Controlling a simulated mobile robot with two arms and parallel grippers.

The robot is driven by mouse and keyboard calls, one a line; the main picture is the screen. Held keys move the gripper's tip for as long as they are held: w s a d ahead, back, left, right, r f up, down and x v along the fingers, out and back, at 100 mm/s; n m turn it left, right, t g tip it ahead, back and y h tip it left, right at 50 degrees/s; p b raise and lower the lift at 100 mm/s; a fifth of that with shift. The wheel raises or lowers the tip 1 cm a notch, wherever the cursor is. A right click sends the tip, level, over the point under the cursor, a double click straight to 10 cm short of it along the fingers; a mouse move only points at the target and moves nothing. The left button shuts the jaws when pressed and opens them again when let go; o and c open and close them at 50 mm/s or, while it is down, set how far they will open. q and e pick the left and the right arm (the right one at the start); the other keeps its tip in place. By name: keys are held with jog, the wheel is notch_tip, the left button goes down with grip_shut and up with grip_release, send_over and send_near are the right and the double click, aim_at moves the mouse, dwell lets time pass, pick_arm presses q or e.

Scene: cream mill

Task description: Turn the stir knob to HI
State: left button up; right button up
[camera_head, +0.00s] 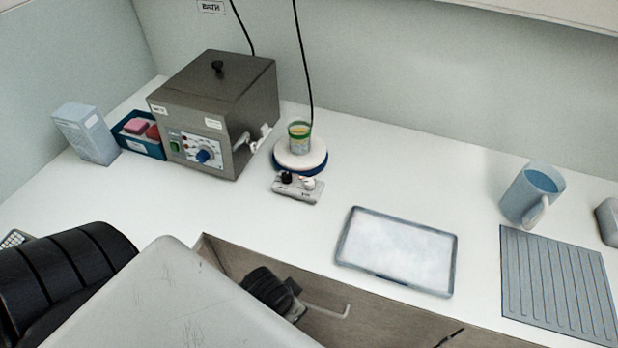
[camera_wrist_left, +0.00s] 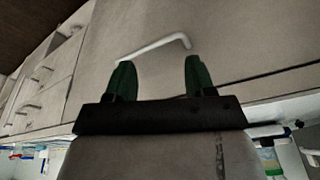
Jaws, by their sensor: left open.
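A small stirrer with a round white plate (camera_head: 300,153) stands on the counter near the back. Its grey control box (camera_head: 297,193) in front carries a black knob (camera_head: 286,177) and a pale knob (camera_head: 307,183). Their markings are too small to read, so I cannot tell which one is the stir knob or its setting. A green-rimmed beaker (camera_head: 299,134) stands on the plate. My left gripper (camera_wrist_left: 160,72) is open and empty, with a pale drawer handle (camera_wrist_left: 155,46) just beyond its fingertips. It is in front of the drawers, away from the stirrer. My right gripper is out of view.
A grey water bath (camera_head: 215,110) with a blue knob stands left of the stirrer, black cables behind. A shallow tray (camera_head: 398,250), blue mug (camera_head: 532,193) and ribbed mat (camera_head: 560,285) are to the right. The counter in front of the control box is clear.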

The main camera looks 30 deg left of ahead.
pick_arm(q)
notch_tip(320, 180, up, 9)
jog(key=w+t, duration=0.2)
jog(key=w+d+r+m+t, duration=0.1)
jog(key=w+r+m+t, duration=0.1)
jog(key=w+r+t, duration=0.5)
jog(key=w+d+r+m+t, duration=0.1)
jog(key=w+r+m+t, duration=0.2)
jog(key=w, duration=0.6)
jog(key=w+d+r+m+t+h, duration=0.3)
jog(key=w+d+r+m+h, duration=0.2)
jog(key=d+r+m+h, duration=0.45)
jog(key=m+g+y, duration=1)
jog(key=m+g, duration=0.8)
jog(key=m, duration=0.2)
send_over(309, 181)
notch_tip(309, 181, down, 10)
notch_tip(309, 181, down, 9)
jog(key=p, duration=0.3)
jog(key=shift+f, duration=0.9)
